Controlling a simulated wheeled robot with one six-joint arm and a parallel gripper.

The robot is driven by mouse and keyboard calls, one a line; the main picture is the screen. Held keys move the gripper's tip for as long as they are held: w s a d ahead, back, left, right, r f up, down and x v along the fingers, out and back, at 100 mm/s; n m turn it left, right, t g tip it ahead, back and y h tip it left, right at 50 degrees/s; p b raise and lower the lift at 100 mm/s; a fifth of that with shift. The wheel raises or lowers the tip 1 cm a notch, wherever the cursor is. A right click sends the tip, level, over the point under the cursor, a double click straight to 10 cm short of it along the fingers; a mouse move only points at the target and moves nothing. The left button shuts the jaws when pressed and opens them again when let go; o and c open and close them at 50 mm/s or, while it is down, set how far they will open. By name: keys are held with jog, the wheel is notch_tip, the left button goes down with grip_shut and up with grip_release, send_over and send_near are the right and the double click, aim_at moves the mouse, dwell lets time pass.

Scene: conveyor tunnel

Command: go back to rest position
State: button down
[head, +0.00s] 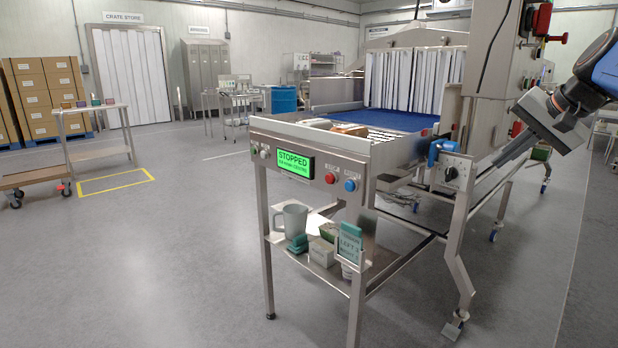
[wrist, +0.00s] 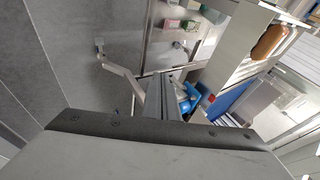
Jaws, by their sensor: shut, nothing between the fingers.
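My gripper (head: 498,162) is at the right of the head view, tilted down and to the left. Its two long grey fingers are together with nothing between them. In the wrist view the closed fingers (wrist: 164,78) point away from the dark palm edge. The fingertips appear close to the blue-handled switch box (head: 447,153) on the conveyor's side. That blue part also shows right beside the fingers in the wrist view (wrist: 188,101). I cannot tell the exact gap between them.
The steel conveyor frame (head: 262,190) fills the middle, with a green STOPPED display (head: 296,163). Its lower shelf holds a grey mug (head: 294,219) and small boxes. Strip curtains (head: 415,80) hang over the blue belt (head: 400,119). Floor at the left is open, with a cart (head: 98,150).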

jog(key=s+a+f+n+g, duration=0.2)
jog(key=s+a+f+n, duration=0.3)
jog(key=s+a+f, duration=0.9)
jog(key=s+a+f+n+h, duration=0.1)
jog(key=s+f+n, duration=0.1)
jog(key=s+f, duration=0.2)
jog(key=s+a+f+n+g, duration=0.1)
jog(key=s+f+n, duration=0.2)
jog(key=f, duration=0.8)
jog(key=s, duration=0.2)
jog(key=shift+s+a+f+h, duration=0.25)
jog(key=shift+s+f+h, duration=0.05)
jog(key=shift+h, duration=0.1)
